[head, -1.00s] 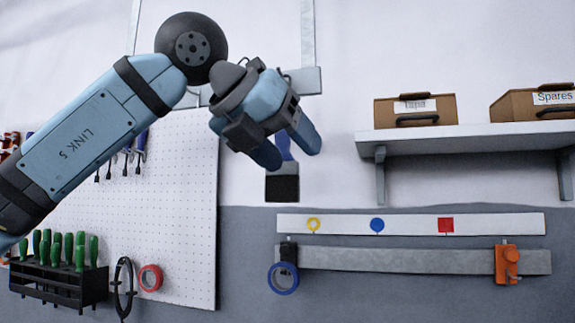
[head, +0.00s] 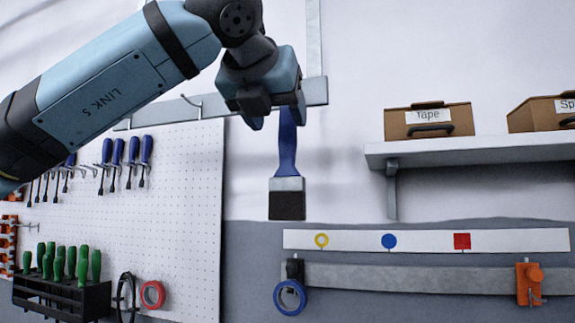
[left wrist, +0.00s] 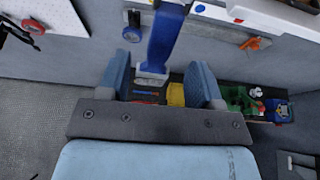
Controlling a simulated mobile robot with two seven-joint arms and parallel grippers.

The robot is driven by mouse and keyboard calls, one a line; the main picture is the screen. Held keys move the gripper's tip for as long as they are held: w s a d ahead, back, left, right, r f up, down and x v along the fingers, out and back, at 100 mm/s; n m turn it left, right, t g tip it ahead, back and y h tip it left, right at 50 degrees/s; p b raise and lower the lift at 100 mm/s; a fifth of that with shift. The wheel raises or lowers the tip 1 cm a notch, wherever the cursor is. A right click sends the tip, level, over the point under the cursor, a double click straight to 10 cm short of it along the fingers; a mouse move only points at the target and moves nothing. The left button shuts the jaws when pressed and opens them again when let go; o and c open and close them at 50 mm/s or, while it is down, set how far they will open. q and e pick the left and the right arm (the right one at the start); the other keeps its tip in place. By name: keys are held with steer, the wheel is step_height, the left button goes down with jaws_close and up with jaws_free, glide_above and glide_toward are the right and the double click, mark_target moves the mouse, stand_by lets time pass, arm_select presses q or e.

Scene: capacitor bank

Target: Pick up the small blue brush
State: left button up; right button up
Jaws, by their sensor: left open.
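The small blue brush (head: 287,155) hangs upright with its dark bristles down, near the metal rail on the wall. My left gripper (head: 278,118) is at the top of its handle, which it partly hides in the head view. In the left wrist view the brush (left wrist: 164,42) shows between the two spread fingers of my left gripper (left wrist: 161,82). The fingers are open, and I cannot tell whether either touches the handle. My right gripper is not in view.
A pegboard (head: 185,190) with blue-handled screwdrivers (head: 130,152) stands left of the brush. A shelf (head: 470,147) with cardboard boxes is at right. Below are a marker strip (head: 340,240), a grey bar (head: 410,279) and a blue tape roll (head: 290,297).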

mark_target(285, 126)
arm_select(q)
steer(key=shift+w+d+f+p, duration=0.1)
steer(key=shift+w+p, duration=0.2)
steer(key=shift+w, duration=0.05)
steer(key=p+x, duration=0.1)
steer(key=x, duration=0.3)
steer(key=shift+w+f+p, duration=0.25)
steer(key=shift+w+p, duration=0.1)
steer(key=shift+s, duration=0.2)
steer(key=shift+c, duration=1.3)
steer(key=c, duration=0.7)
steer(key=shift+r, duration=0.1)
steer(key=shift+r+b, duration=0.35)
steer(key=shift+r, duration=0.15)
steer(key=s+a+b, duration=0.2)
steer(key=s, duration=0.3)
steer(key=s+a+b, duration=0.1)
steer(key=s, duration=0.5)
steer(key=s+a+b, duration=0.2)
steer(key=s, duration=0.4)
steer(key=shift+a+r+b, duration=0.2)
steer(key=shift+a+b, duration=0.1)
